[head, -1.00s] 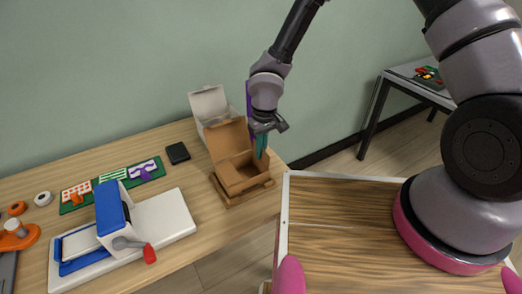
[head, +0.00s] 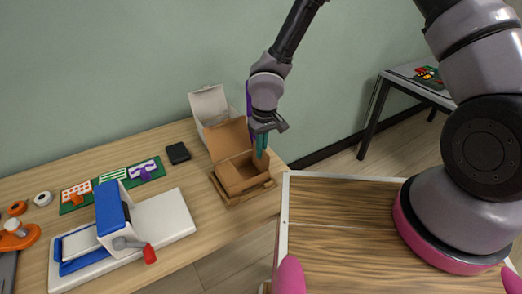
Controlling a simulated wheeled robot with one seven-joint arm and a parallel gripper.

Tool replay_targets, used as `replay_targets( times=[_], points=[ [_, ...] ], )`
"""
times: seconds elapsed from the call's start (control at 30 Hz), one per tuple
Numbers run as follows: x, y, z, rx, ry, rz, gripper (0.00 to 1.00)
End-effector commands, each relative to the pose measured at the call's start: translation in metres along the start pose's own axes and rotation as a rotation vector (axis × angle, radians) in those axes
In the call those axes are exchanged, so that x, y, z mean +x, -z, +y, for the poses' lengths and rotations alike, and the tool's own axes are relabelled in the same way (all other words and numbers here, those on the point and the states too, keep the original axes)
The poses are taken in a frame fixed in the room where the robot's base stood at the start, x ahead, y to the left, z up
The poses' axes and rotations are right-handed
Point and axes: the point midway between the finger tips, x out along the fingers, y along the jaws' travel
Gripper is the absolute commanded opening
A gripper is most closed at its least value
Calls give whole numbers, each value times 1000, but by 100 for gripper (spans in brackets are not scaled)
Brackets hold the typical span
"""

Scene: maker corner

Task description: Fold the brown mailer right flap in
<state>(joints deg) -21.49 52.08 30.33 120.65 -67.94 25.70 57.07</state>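The brown mailer (head: 243,186) is an open cardboard box on the right end of the wooden table. Its large lid (head: 228,138) stands up at the back, and its inside looks empty. My gripper (head: 262,146) points down at the box's right rear edge, with teal fingers beside the right wall. The fingers overlap in this view, so their opening is unclear. They hide part of the right side, and I cannot make out the right flap's angle or whether the fingers touch it.
A white box (head: 208,104) with its lid up stands behind the mailer. A small black block (head: 177,153) lies to the left. A blue and white machine with a red-handled crank (head: 149,254) stands front left, near a green board (head: 147,178). The table between is clear.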

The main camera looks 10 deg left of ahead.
Motion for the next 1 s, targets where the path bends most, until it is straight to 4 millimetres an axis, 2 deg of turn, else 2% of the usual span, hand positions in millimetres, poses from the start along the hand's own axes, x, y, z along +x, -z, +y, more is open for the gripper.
replay_targets(
  times=[0.27,0.47,1.0],
  points=[
    [0,0,-3,-4,-39,1,0],
    [0,0,-8,-7,-139,1,0],
    [8,0,-25,-6,-610,2,0]
  ],
)
